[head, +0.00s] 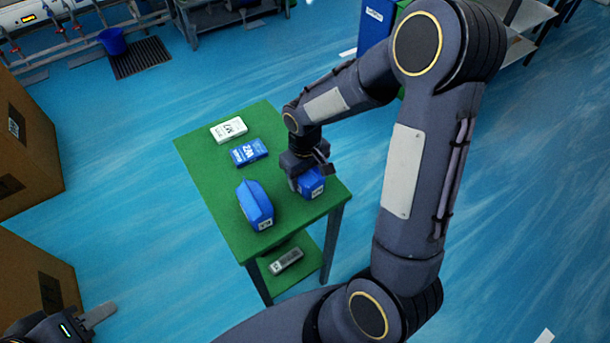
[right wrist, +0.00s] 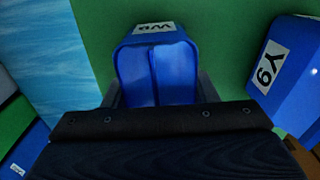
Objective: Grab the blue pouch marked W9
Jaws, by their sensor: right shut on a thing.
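A blue pouch (head: 313,184) with a white label stands near the right edge of the green table (head: 205,165). In the right wrist view the pouch (right wrist: 158,72) sits between my fingers; its label appears to read W9, seen at an angle. My right gripper (head: 309,176) is shut on this pouch from above, hiding part of it. A second blue pouch (head: 256,203) stands to its left on the table; in the right wrist view its label reads Y9 (right wrist: 285,75). My left gripper (head: 96,318) is at the bottom left, away from the table, only partly in view.
A white box (head: 229,130) and a flat blue box (head: 248,152) lie toward the table's back left. A grey item (head: 287,261) lies on the lower shelf. Cardboard boxes (head: 40,150) stand at the left.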

